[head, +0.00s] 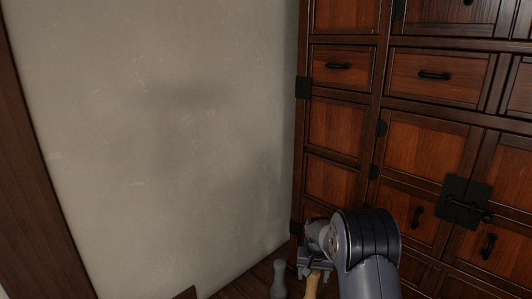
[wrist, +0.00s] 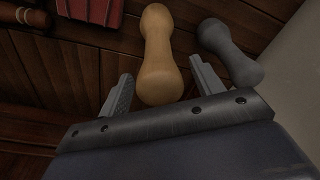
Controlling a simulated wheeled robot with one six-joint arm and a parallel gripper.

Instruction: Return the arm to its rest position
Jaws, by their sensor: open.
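My gripper (wrist: 163,85) is open in the wrist view, its two grey fingers spread apart. A tan wooden piece (wrist: 158,50), narrow in the middle with rounded ends, stands or lies in line with the gap. Its near end shows between the fingers, with no visible contact. In the head view my arm reaches down at the bottom right, and the gripper (head: 314,266) is partly hidden by the arm. The tan piece (head: 313,284) shows just below it.
A grey piece of similar shape (wrist: 231,50) is right of the tan one; it also shows in the head view (head: 279,279). A red object (wrist: 90,10) and brown rod (wrist: 22,14) lie upper left on dark planks. A wooden cabinet (head: 335,125) stands right, a bare wall (head: 150,130) left.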

